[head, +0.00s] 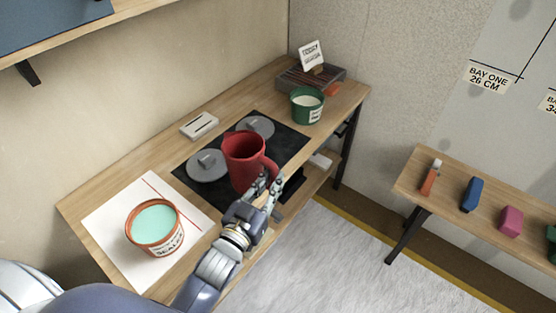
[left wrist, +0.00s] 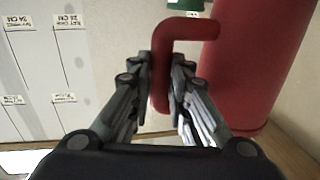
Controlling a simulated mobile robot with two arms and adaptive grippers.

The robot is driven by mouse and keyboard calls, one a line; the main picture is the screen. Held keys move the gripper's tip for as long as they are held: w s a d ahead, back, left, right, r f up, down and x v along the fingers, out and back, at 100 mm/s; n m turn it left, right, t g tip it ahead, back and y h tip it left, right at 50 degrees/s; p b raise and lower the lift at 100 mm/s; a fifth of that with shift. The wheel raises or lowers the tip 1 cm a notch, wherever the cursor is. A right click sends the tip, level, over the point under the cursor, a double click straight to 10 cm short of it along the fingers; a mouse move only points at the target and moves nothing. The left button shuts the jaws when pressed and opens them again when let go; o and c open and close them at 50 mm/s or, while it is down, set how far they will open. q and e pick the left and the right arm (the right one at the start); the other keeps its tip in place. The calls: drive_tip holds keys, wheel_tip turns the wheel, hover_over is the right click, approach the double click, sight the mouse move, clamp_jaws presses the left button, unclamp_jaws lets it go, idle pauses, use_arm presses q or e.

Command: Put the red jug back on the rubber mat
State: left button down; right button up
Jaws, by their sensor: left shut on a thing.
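The red jug (head: 242,161) is upright at the black rubber mat (head: 287,146) in the head view, over its front part. I cannot tell whether its base touches the mat. My left gripper (head: 268,187) is shut on the jug's handle. In the left wrist view the handle (left wrist: 162,75) runs between the fingers of the left gripper (left wrist: 167,100), and the jug's body (left wrist: 248,60) fills the right side. The jug hides part of the mat. My right gripper is not in view.
Two grey lids (head: 208,165) lie on the mat near the jug. A green pot (head: 307,106) stands beyond the mat, and a sealer tub (head: 154,228) stands on white paper (head: 112,226) at left. A second bench (head: 408,185) with several coloured blocks stands at right.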

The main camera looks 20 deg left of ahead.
use_arm(q)
drive_tip(key=w+f, duration=0.1)
drive_tip(key=w, duration=0.2)
drive_tip(key=w+a+f, duration=0.1)
drive_tip(key=w+f, duration=0.1)
drive_tip(key=w, duration=0.2)
drive_tip(key=w+a+f+p, duration=0.1)
drive_tip(key=w, duration=0.2)
drive_tip(key=shift+w+f, duration=0.3)
drive_tip(key=shift+w, duration=0.05)
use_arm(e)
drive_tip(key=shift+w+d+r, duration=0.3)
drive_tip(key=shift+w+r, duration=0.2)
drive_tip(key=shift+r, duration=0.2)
use_arm(q)
drive_tip(key=shift+f, duration=0.2)
drive_tip(key=c, duration=1.5)
unclamp_jaws()
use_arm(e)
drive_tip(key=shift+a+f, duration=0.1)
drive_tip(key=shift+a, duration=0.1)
